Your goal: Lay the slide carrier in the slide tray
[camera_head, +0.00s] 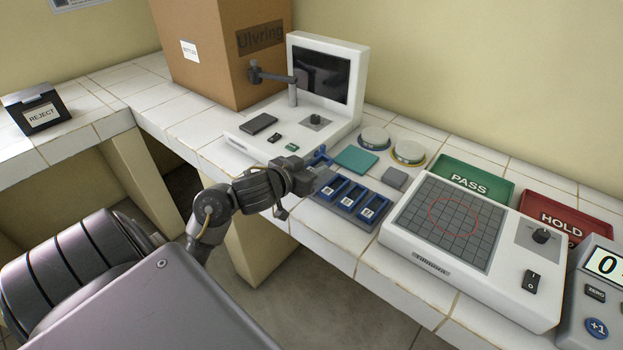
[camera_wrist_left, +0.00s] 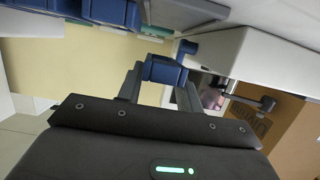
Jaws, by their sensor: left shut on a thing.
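My left gripper (camera_head: 312,172) is at the left end of the slide tray, above the counter's front part. It is shut on a blue slide carrier (camera_head: 321,157), of which only a small part shows past the fingers. In the left wrist view the carrier (camera_wrist_left: 164,71) sits between the two fingertips (camera_wrist_left: 160,84). The grey-blue slide tray (camera_head: 347,213) lies on the counter just right of the gripper, with several blue carriers with white labels in it. Part of the tray's left end is hidden by my gripper. My right gripper is not in view.
A teal pad (camera_head: 356,160), a grey block (camera_head: 395,179) and two round dishes (camera_head: 408,151) lie behind the tray. A white device with a screen (camera_head: 322,72) stands behind left. A grid-topped device (camera_head: 450,228) stands right of the tray. The counter's front edge is close.

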